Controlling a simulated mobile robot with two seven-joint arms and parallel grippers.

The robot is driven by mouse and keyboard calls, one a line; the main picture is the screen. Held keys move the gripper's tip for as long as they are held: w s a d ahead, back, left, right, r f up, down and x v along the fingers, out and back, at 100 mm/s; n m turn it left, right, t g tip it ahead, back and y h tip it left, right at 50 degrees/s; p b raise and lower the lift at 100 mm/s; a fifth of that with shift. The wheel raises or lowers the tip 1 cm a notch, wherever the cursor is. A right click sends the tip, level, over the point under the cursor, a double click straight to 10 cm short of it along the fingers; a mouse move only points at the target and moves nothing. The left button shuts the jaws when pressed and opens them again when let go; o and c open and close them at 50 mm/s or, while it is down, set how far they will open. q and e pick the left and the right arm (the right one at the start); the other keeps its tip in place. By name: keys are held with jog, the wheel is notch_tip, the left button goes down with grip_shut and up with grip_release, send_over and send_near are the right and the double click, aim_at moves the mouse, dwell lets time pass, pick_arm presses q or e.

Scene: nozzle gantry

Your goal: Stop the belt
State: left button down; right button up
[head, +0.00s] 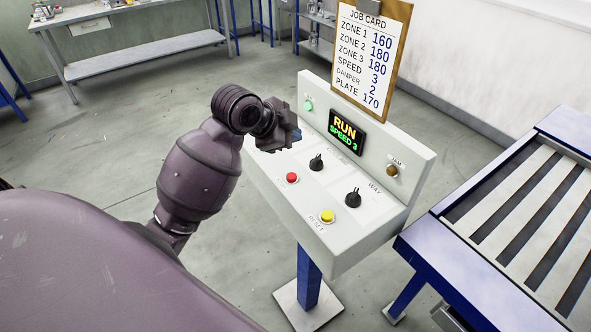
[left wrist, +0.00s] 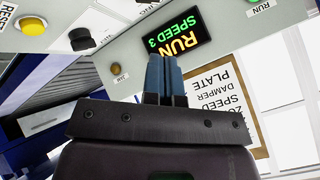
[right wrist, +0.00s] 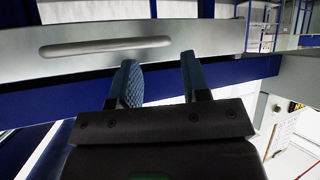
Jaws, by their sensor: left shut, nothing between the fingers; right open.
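A pale control panel (head: 268,185) on a blue post carries a red button (head: 291,177), a yellow button (head: 327,215) and two black knobs, one at the middle (head: 316,162) and one further right (head: 353,198). Its display (head: 346,130) reads RUN, SPEED 3, and also shows in the left wrist view (left wrist: 195,32). My left gripper (head: 294,134) is shut and empty above the panel's far left part, beyond the red button and apart from it. Its blue fingertips (left wrist: 164,62) touch each other. My right gripper (right wrist: 158,80) is open and empty, seen only in the right wrist view.
A green lamp (head: 308,104) and an amber JAM lamp (head: 391,171) sit on the panel's upright back. A job card (head: 372,50) stands above it. A blue-framed slatted conveyor (head: 520,190) is at the right.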

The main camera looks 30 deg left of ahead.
aim_at(292, 177)
pick_arm(q)
jog(key=shift+f+b, duration=0.65)
jog(key=shift+f, duration=3.8)
jog(key=shift+f, duration=0.2)
jog(key=shift+f, duration=0.25)
jog(key=shift+f, duration=0.45)
jog(key=shift+r, duration=0.1)
jog(key=shift+r+p, duration=0.7)
jog(key=shift+r, duration=0.1)
jog(key=shift+r, duration=0.1)
